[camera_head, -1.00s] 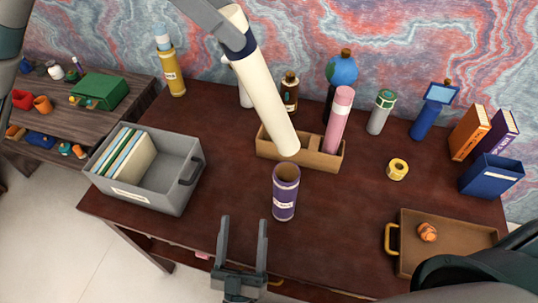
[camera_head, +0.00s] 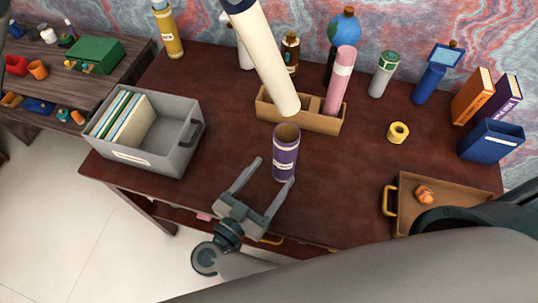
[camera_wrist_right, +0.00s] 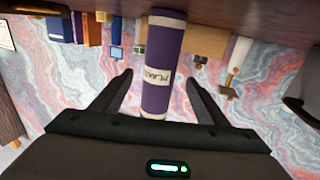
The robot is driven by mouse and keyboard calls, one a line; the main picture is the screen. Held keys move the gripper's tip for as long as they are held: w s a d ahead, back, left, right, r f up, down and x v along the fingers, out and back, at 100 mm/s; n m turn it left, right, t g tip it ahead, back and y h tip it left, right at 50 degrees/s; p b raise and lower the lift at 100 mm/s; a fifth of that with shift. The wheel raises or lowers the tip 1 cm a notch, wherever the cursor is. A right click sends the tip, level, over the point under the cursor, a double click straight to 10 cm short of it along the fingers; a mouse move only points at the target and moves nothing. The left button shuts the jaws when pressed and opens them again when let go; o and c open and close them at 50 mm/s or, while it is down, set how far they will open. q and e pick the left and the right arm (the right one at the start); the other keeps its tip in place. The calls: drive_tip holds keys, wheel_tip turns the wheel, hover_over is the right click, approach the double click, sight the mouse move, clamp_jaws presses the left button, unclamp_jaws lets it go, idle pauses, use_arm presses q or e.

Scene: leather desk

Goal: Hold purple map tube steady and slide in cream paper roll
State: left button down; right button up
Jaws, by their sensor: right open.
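The purple map tube (camera_head: 285,160) stands upright on the desk with its open end up and a white label on its side. The cream paper roll (camera_head: 268,62) hangs tilted above and behind it, its lower end near the tube's mouth but apart from it. Its upper end, with a navy band, leaves the top of the head view, and no left gripper shows there. My right gripper (camera_head: 275,170) is open at the near side of the tube. In the right wrist view the tube (camera_wrist_right: 163,50) appears between the open fingers, with gaps on both sides.
A wooden holder (camera_head: 265,110) with a pink tube (camera_head: 339,82) stands behind the purple tube. A grey file bin (camera_head: 178,160) is at left, a brown tray (camera_head: 440,220) at right front. A yellow tape roll (camera_head: 398,132) lies at right. Desk between is clear.

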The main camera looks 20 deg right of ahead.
sight(286, 136)
drive_tip(key=shift+w+d, duration=0.1)
drive_tip(key=x, duration=1.1)
drive_tip(key=shift+w+d, duration=0.25)
drive_tip(key=shift+d, duration=0.05)
drive_tip(key=c, duration=1.2)
